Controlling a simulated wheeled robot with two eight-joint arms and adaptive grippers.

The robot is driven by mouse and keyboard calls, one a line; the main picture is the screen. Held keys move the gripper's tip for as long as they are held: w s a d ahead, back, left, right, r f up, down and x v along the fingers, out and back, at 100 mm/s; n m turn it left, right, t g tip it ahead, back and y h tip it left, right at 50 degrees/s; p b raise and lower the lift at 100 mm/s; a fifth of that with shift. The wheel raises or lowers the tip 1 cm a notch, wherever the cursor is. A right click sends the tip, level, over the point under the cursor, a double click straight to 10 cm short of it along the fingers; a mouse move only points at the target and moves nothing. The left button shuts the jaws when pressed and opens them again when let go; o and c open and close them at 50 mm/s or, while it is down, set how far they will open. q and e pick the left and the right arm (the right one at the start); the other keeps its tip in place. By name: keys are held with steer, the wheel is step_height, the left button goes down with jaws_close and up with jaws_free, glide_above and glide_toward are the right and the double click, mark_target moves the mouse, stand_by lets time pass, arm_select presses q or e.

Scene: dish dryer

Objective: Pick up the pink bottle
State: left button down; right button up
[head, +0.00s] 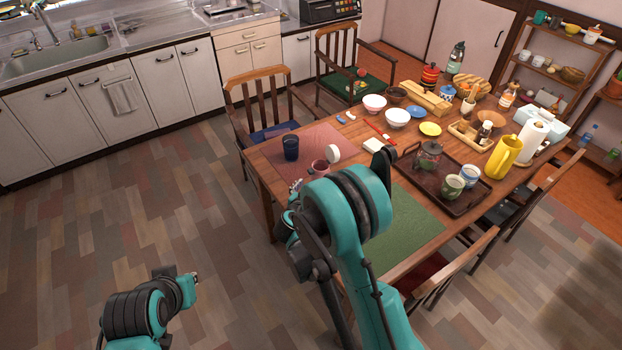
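I cannot make out a clear pink bottle. A small pink vessel (320,168) stands on the near left part of the table; its shape is too small to name, and my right arm covers the area just below it. A round white piece (333,154) is right beside it. My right gripper (294,190) is mostly hidden by my arm, near the table's front left edge and just left of the pink vessel; its fingers are unclear. My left gripper (192,281) is low over the floor at the lower left, away from the table; its fingers are too small to judge.
A dark blue cup (291,147) stands left of the pink vessel on a pink mat (276,158). A dark tray (462,206) with a teapot and cups is to the right. Chairs (262,105) surround the table. Floor at left is clear.

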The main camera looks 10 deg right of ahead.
steer(key=b+x, duration=0.1)
steer(key=x, duration=0.2)
steer(key=b+x, duration=0.2)
steer(key=x, duration=0.2)
steer(key=shift+w+a+f, duration=0.1)
steer(key=shift+w+f, duration=0.1)
steer(key=shift+f, duration=0.1)
steer(key=shift+w+f, duration=0.1)
steer(key=shift+w, duration=0.2)
steer(key=c, duration=1.7)
steer(key=shift+r, duration=0.3)
